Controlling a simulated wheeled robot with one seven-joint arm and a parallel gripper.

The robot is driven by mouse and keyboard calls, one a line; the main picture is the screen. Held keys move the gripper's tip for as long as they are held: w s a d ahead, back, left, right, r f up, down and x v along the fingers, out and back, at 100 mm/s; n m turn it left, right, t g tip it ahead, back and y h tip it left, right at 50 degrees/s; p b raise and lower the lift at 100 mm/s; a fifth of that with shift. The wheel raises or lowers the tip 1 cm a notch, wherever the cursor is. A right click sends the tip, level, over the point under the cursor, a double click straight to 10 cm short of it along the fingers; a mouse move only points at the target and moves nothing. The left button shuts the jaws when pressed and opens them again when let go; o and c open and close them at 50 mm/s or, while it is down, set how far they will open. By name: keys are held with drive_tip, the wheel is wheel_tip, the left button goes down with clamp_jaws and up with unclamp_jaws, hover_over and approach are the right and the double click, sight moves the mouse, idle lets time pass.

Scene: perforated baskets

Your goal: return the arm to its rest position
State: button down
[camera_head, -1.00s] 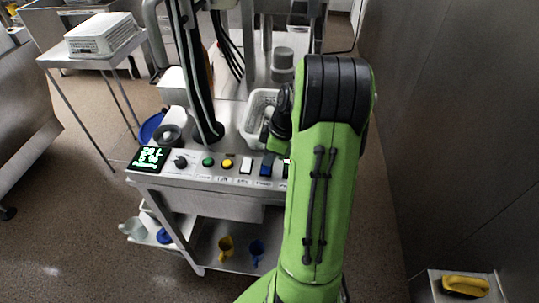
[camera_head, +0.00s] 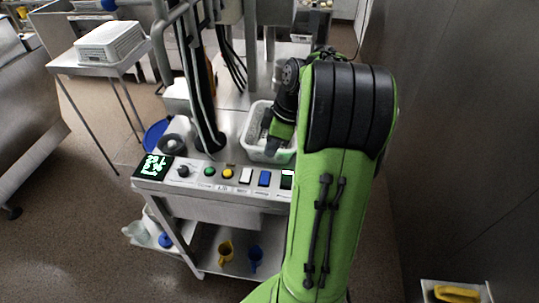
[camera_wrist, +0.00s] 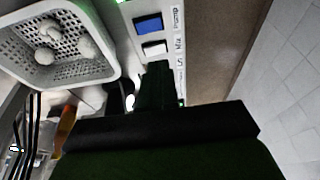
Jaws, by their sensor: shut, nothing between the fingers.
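My green and black arm fills the right middle of the head view, its elbow raised toward the camera. My gripper (camera_head: 272,148) points down, over or beside the right part of a white perforated basket (camera_head: 254,152) on the metal cart; the arm partly hides the basket. In the wrist view my gripper (camera_wrist: 157,75) shows as a dark, narrow shape beside the control panel, shut and empty. The basket (camera_wrist: 75,78) lies at upper left there, with several whitish round pieces in it, apart from the fingers.
The cart's front panel (camera_head: 215,180) carries a lit display, buttons and switches. Posts and hoses (camera_head: 205,100) rise left of the basket. A yellow mug (camera_head: 226,250) and a blue mug (camera_head: 255,257) sit on the lower shelf. A wall (camera_head: 445,130) stands close at right.

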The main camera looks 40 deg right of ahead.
drive_tip(key=shift+s+d+r, duration=0.25)
drive_tip(key=shift+s+r, duration=0.35)
drive_tip(key=shift+r, duration=0.3)
